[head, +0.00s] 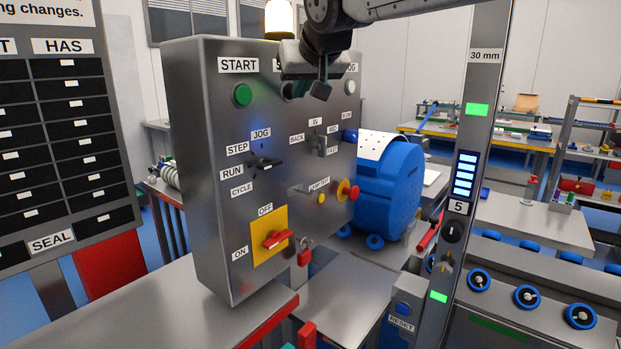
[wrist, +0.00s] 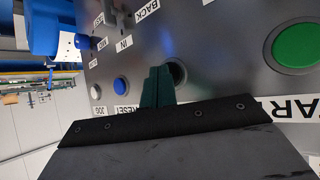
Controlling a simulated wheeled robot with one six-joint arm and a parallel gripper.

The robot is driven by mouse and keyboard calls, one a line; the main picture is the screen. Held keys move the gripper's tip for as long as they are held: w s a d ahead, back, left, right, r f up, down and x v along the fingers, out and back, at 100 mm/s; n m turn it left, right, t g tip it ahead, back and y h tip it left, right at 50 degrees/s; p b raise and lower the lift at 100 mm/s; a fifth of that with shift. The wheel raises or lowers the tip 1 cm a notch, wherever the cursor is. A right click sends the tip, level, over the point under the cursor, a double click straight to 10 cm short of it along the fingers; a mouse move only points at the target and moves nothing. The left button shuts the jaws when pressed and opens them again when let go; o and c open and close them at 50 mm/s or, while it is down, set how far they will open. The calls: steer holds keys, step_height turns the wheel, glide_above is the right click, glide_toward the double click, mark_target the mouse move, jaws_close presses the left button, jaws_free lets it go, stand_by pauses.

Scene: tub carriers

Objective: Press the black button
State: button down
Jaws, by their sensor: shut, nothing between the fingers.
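The control panel (head: 215,160) is a grey metal box with labelled buttons along its top. The black button (head: 288,91) is right of the green START button (head: 242,95) and partly hidden by my gripper (head: 320,89). In the wrist view the black button (wrist: 178,72) is a dark disc right beside the tips of my gripper (wrist: 160,73), which cover part of it. The fingers are shut together and empty. I cannot tell whether they touch the button or panel.
A blue button (wrist: 120,85) and a white button (wrist: 95,92) sit close beside the fingers. The panel also carries a selector handle (head: 264,163), a red switch (head: 276,240) and a red-yellow knob (head: 347,190). A grey post (head: 478,150) stands at right.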

steer(key=shift+s+d, duration=0.25)
steer(key=shift+d, duration=0.1)
steer(key=shift+d, duration=0.1)
steer(key=s+d, duration=0.3)
steer(key=d, duration=0.1)
steer(key=shift+s+d, duration=0.25)
steer(key=shift+s, duration=0.1)
stand_by(0.6)
steer(key=s+d+f+m+g+h, duration=0.1)
steer(key=s+d+f+g, duration=0.2)
steer(key=s+d+f, duration=0.4)
steer(key=s+d+f+m+g+h, duration=0.1)
steer(key=s+d+f+m+g, duration=0.1)
steer(key=s+d+f, duration=0.6)
steer(key=s+d+f+m+g+h, duration=0.1)
steer(key=s+d+f+g, duration=0.2)
steer(key=s+d+f, duration=0.5)
steer(key=s+f, duration=0.3)
steer(key=s, duration=0.6)
steer(key=shift+s+f+g+h, duration=0.3)
steer(key=shift+g+h, duration=0.1)
